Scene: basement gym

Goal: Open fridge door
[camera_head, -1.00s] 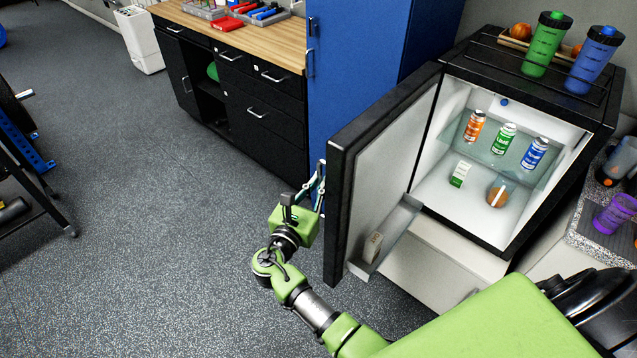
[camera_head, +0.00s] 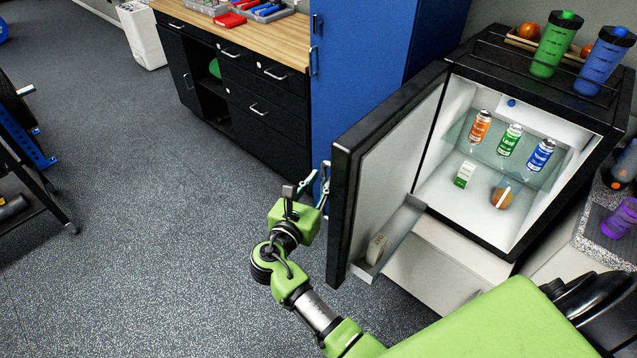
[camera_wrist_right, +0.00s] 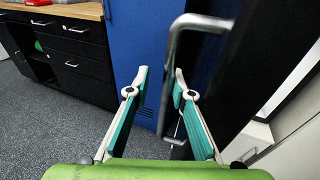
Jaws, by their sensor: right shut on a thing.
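The black mini fridge (camera_head: 590,140) stands at the right of the head view. Its door (camera_head: 388,150) is swung wide open to the left, so the white inner panel and a door shelf show. My right gripper (camera_head: 322,190) is at the outer side of the door, near its free edge. In the right wrist view its two teal-padded fingers (camera_wrist_right: 161,80) stand on either side of the metal door handle (camera_wrist_right: 174,48) and are shut on it. The handle is mostly hidden in the head view. My left gripper is out of view.
Cans, a carton and a round item are inside the fridge; bottles (camera_head: 551,44) and a fruit tray (camera_head: 520,40) stand on top. A blue cabinet (camera_head: 360,60) is close behind the door.

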